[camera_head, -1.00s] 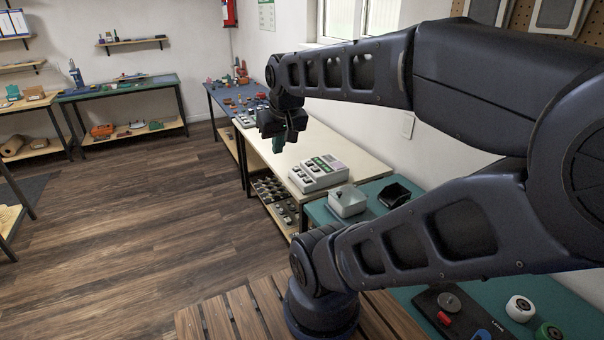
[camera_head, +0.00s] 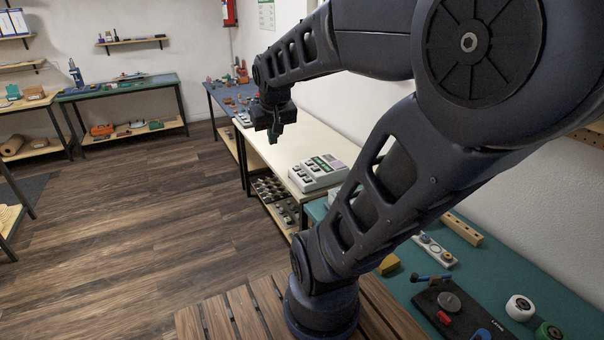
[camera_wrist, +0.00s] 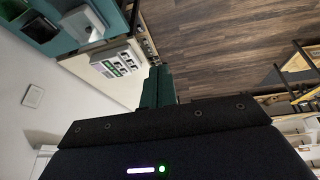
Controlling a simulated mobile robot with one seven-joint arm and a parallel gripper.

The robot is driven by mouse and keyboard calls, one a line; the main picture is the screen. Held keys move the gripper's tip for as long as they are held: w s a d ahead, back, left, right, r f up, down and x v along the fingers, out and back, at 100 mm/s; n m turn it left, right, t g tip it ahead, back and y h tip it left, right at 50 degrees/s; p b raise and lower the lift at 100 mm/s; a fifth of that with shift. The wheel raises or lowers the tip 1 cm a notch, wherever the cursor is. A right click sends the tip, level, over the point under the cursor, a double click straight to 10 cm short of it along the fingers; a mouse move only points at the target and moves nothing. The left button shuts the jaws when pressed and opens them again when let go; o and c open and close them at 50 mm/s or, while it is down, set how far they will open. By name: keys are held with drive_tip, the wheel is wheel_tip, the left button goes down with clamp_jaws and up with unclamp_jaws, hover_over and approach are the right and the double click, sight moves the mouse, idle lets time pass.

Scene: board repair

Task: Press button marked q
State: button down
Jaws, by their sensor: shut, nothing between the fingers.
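A pale button box (camera_head: 318,172) with several dark buttons and a green strip stands on the cream tabletop. It also shows in the wrist view (camera_wrist: 118,64), where the marks on its buttons are too small to read; I cannot tell which is q. Another pale unit (camera_head: 243,119) with dark parts lies farther back, partly hidden by my gripper. My gripper (camera_head: 275,134) hangs pointing down above the far part of the cream table, apart from the near button box. Its green fingers (camera_wrist: 158,88) are shut and empty.
The cream table (camera_head: 292,143) has bare room between the button box and the far end. A green table (camera_head: 520,270) with loose parts stands nearer, partly behind my arm. A white bin (camera_wrist: 84,24) shows in the wrist view. A wall runs along the right.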

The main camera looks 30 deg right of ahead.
drive_tip(key=w+d+f+m, duration=0.1)
drive_tip(key=w+d+f, duration=0.1)
drive_tip(key=w, duration=0.4)
drive_tip(key=w+d+f, duration=0.2)
drive_tip(key=w+f, duration=0.1)
drive_tip(key=w, duration=0.3)
drive_tip(key=m+t+y, duration=0.2)
drive_tip(key=m+t, duration=0.3)
drive_tip(key=m, duration=0.1)
hover_over(303, 173)
wheel_tip(303, 173, down, 22)
drive_tip(key=shift+w+d, duration=0.1)
drive_tip(key=shift+f, duration=4.3)
